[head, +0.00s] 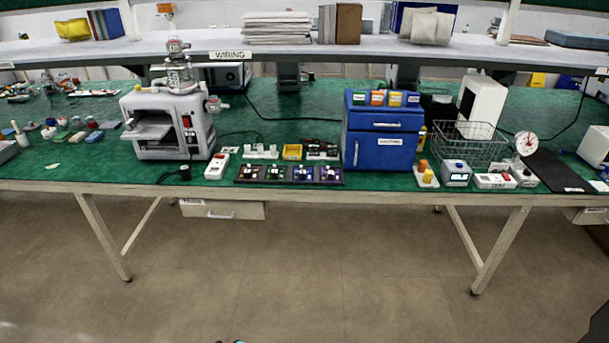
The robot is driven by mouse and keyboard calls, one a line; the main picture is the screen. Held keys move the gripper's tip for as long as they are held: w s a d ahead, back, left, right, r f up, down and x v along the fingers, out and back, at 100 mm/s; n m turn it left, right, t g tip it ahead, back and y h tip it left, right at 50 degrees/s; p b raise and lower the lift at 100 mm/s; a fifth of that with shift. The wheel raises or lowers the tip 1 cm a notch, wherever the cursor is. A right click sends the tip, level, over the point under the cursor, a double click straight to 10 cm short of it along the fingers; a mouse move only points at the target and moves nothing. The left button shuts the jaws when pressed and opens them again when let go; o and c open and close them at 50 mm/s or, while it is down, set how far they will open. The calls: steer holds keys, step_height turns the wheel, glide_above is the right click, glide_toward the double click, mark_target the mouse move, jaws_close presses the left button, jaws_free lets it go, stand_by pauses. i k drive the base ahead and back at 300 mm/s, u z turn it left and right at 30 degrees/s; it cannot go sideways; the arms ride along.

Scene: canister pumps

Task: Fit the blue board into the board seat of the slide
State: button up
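A dark rack (288,182) lies near the front edge of the green-topped bench and holds several small boards in a row. The blue board (303,173) appears to be the one right of the green board (274,172); its details are too small to tell. A grey machine (185,120) stands to the left of the rack. A flat grey slide (148,131) seems to stick out of its left front. The board seat cannot be made out at this size. My gripper is not in view.
A blue cabinet (381,135) stands right of the rack. A wire basket (468,146) and small devices stand further right. Small white and yellow parts sit behind the rack. A shelf (300,48) runs above the bench. The floor (300,250) in front is clear.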

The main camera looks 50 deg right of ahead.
mark_target(142, 131)
steer(key=u, duration=0.05)
steer(key=i, duration=1)
steer(key=z, duration=0.05)
